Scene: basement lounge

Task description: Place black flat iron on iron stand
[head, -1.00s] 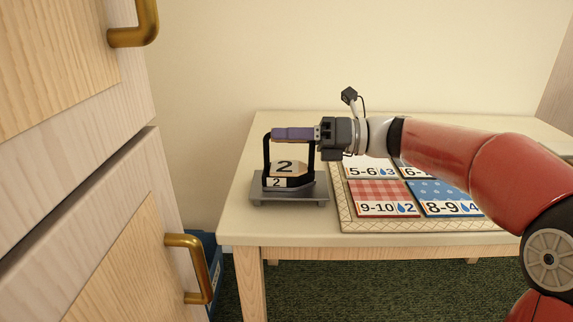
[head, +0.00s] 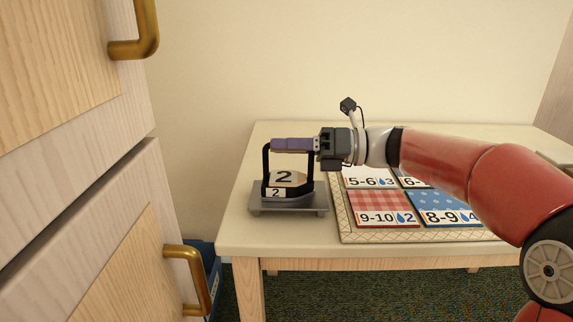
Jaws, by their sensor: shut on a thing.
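The black flat iron (head: 289,186), with a label "2" on top and a smaller "2" on its side, is upright on or just over the grey iron stand (head: 262,204) at the left of the table. I cannot tell whether its base fully touches the stand. My gripper (head: 293,145) reaches in from the right and is shut on the iron's handle at the top. The fingers cover most of the handle bar; its dark uprights show on both sides.
The table (head: 237,235) holds a quilted mat (head: 345,226) with several number cards, right of the stand, under my arm. A wooden cabinet (head: 70,220) with brass handles (head: 192,280) stands close at the left. A blue box (head: 205,262) is behind it.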

